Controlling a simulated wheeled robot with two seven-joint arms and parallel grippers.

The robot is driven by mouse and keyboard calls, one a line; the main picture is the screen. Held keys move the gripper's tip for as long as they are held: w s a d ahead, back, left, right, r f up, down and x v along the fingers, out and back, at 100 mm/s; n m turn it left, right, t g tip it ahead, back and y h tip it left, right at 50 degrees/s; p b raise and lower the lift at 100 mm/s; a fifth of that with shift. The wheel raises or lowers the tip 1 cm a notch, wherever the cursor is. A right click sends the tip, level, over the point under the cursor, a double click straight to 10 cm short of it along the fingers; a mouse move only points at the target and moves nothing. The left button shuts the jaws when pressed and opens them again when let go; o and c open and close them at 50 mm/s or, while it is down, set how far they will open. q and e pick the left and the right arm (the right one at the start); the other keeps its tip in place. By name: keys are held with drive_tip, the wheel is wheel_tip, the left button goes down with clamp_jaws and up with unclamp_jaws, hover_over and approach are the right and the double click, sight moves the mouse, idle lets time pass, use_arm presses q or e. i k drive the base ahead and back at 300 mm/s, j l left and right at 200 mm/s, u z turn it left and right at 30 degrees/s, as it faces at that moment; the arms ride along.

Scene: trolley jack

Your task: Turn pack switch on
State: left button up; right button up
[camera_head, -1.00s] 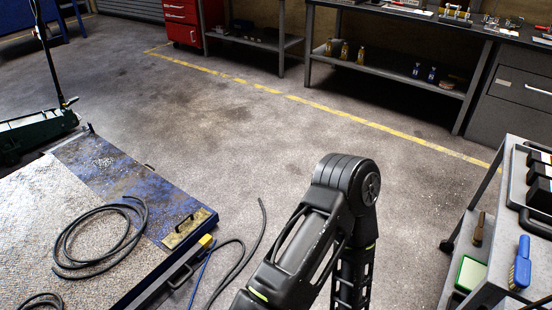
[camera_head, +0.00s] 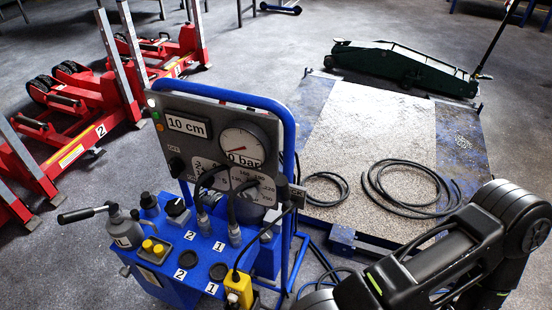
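A blue hydraulic power pack (camera_head: 200,262) stands on the floor at the left centre, with a grey upright panel (camera_head: 228,118). The panel carries a display reading 10 cm (camera_head: 187,125), a round gauge marked bar (camera_head: 243,146) and small lamps (camera_head: 155,115) at its left edge, the top one green. A black knob (camera_head: 177,166) sits at the panel's lower left, under a small label too small to read. I cannot tell for sure whether this knob is the pack switch. Neither gripper is in view. Part of my arm shows at the lower right, apart from the pack.
A lever handle (camera_head: 84,214) sticks out left of the pack. A yellow control box (camera_head: 238,290) hangs in front. Black hoses (camera_head: 408,188) lie on a platform (camera_head: 372,125). Red numbered stands (camera_head: 80,145) fill the left. A green trolley jack (camera_head: 400,66) stands behind.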

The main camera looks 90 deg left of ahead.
sight(175, 166)
drive_tip(key=u, duration=1.35)
drive_tip(key=l+u, duration=0.1)
drive_tip(key=u, duration=0.85)
drive_tip(key=k+u, duration=0.1)
drive_tip(key=u, duration=1.25)
drive_tip(key=l+u, duration=0.2)
drive_tip(key=l, duration=0.15)
